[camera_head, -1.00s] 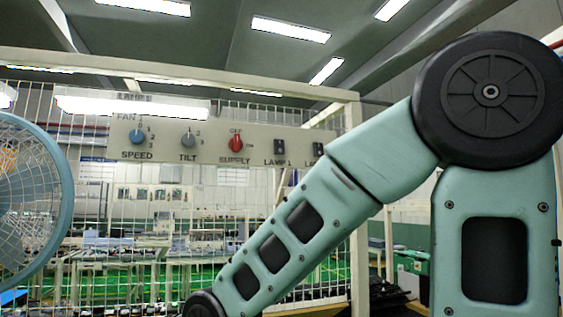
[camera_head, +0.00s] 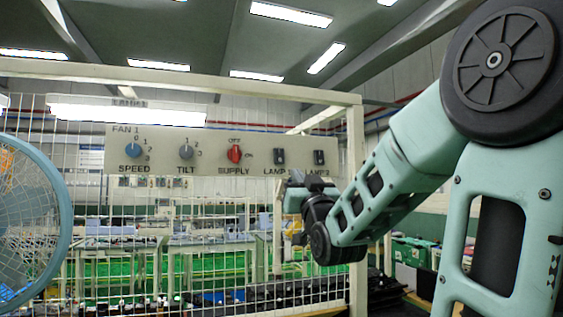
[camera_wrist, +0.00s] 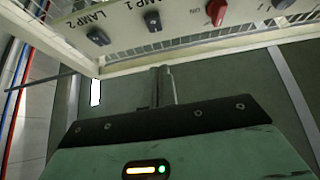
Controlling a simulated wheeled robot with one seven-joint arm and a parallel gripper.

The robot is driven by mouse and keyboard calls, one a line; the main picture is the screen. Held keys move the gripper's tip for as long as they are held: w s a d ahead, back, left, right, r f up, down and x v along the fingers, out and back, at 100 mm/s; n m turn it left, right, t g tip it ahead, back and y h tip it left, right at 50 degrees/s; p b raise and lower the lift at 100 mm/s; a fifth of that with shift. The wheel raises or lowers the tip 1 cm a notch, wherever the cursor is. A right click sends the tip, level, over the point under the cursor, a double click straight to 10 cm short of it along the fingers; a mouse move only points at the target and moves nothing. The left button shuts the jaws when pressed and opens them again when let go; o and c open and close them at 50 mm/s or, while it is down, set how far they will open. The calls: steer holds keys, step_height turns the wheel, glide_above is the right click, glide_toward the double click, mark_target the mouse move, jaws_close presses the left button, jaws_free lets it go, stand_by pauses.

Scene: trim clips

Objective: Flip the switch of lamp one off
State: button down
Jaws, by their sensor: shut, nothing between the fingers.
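The switch of lamp one (camera_head: 280,157) is a small dark switch on the beige panel, right of the red supply knob, above its "LAMP 1" label. It also shows at the top of the wrist view (camera_wrist: 153,20), where the panel appears upside down. I cannot tell its on or off position. My gripper (camera_wrist: 163,72) is shut and empty. Its fingers point toward the panel, with the tips apart from the switch of lamp one. In the head view the hand is below and slightly right of that switch; its fingertips are not clear there.
The switch of lamp two (camera_head: 319,157) sits just right, its label partly covered by my arm. The red supply knob (camera_head: 234,154), grey tilt knob (camera_head: 186,152) and blue speed knob (camera_head: 133,150) are left. A fan (camera_head: 62,215) stands before the wire mesh at far left.

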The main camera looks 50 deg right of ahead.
mark_target(278, 155)
steer(key=b+x, duration=0.4)
steer(key=b, duration=0.6)
steer(key=shift+w+d, duration=0.2)
steer(key=shift+w, duration=0.1)
steer(key=shift+b, duration=0.3)
steer(key=p+x, duration=0.4)
steer(key=x, duration=0.1)
steer(key=f+p+x, duration=0.1)
steer(key=p+x, duration=0.1)
steer(key=shift+w+d+r, duration=0.1)
steer(key=shift+w+d, duration=0.2)
steer(key=shift+w, duration=0.2)
steer(key=shift+w+d+f+p, duration=0.35)
steer(key=shift+w+p, duration=0.05)
steer(key=shift+w, duration=0.15)
